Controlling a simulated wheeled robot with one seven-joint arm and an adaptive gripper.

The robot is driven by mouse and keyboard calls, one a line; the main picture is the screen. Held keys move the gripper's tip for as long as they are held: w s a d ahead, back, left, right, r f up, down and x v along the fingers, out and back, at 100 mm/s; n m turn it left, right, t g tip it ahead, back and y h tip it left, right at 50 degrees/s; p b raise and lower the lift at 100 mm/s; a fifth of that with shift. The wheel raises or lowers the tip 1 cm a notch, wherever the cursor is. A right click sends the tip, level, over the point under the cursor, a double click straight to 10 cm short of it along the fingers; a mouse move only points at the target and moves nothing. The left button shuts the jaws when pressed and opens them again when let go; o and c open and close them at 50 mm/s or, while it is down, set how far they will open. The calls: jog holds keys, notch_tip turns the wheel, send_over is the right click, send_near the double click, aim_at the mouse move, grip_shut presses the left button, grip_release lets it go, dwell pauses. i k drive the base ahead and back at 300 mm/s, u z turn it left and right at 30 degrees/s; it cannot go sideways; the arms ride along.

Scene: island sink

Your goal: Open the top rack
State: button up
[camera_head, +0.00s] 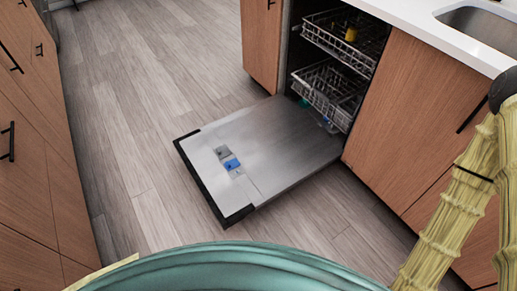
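The dishwasher's top rack (343,37) is a wire basket inside the upper part of the open dishwasher, under the counter at the upper right. It appears pushed in, and a small yellow item (351,33) shows at it. The lower rack (328,92) sits below it, also inside. The dishwasher door (270,140) is folded down, lying nearly flat above the floor with its inner side up. My gripper is not in view; only part of my arm, in a yellowish cover, shows at the right edge.
Wooden cabinets (425,110) flank the dishwasher, with a white counter and a metal sink (485,28) at the upper right. More drawers (30,160) line the left side. The wood floor (125,110) between is clear. The lowered door juts into this space.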

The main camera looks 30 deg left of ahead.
aim_at(322, 45)
jog(key=u, duration=1.4)
jog(key=i, duration=0.55)
jog(key=z, duration=0.15)
